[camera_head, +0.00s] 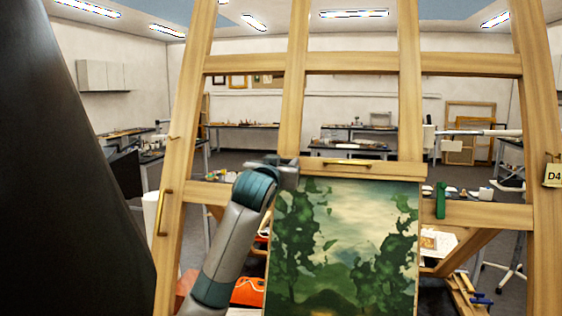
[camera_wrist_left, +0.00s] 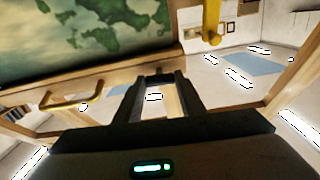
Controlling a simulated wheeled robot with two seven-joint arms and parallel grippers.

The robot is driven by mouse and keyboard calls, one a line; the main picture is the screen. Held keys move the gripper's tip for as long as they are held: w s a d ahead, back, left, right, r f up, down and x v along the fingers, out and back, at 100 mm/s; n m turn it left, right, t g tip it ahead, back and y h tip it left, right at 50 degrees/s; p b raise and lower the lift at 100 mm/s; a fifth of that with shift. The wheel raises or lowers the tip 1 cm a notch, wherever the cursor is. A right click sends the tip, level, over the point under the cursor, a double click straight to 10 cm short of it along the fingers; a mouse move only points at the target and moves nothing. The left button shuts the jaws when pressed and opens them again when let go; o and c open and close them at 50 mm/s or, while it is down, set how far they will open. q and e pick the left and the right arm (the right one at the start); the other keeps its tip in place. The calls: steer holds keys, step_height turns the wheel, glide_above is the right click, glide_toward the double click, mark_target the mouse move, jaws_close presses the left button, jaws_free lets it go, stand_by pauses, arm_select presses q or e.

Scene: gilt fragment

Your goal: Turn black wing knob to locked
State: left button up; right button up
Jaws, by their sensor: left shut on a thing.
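The easel's wooden clamp bar (camera_head: 380,169) runs along the top edge of a green landscape painting (camera_head: 345,245). My left gripper (camera_head: 290,167) is at the left end of this bar, by the painting's upper left corner. In the left wrist view my left gripper (camera_wrist_left: 158,82) has its fingers against the bar, shut on a small dark piece, taken to be the black wing knob (camera_wrist_left: 158,75). The fingers hide most of it, so its turn angle and any locked mark cannot be read. My right gripper is not in view.
Brass handles sit on the clamp bar (camera_head: 347,163) and the left upright (camera_head: 163,212). A green piece (camera_head: 440,200) hangs on the right crossbar. A D4 tag (camera_head: 553,175) is on the right upright. Tables and frames stand well behind the easel.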

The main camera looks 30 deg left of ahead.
arm_select(q)
steer(key=m+h, duration=0.1)
steer(key=m, duration=0.2)
steer(key=m+h, duration=0.1)
steer(key=m, duration=0.2)
steer(key=shift+a+h, duration=0.15)
steer(key=shift+h, duration=0.25)
steer(key=m+h, duration=0.1)
steer(key=m, duration=0.1)
steer(key=m+g+h, duration=0.1)
steer(key=m, duration=0.2)
steer(key=shift+a+r, duration=0.15)
steer(key=m, duration=0.2)
steer(key=m+g+h, duration=0.1)
steer(key=m, duration=0.2)
steer(key=shift+r+g+h, duration=0.2)
steer(key=shift+g+h, duration=0.1)
steer(key=shift+w+d+r+m+g+y, duration=0.2)
steer(key=shift+m+g+y, duration=0.75)
steer(key=shift+m, duration=2.25)
steer(key=shift+w+d+r+m+g+y, duration=0.2)
steer(key=shift+m+g+y, duration=0.3)
steer(key=shift+m+g, duration=1.75)
steer(key=shift+d+r+m+g+y, duration=0.2)
steer(key=shift+m+y, duration=0.55)
steer(key=shift+m, duration=3.4)
steer(key=shift+r, duration=0.1)
steer(key=o, duration=1)
steer(key=shift+o, duration=0.2)
steer(key=shift+a, duration=0.1)
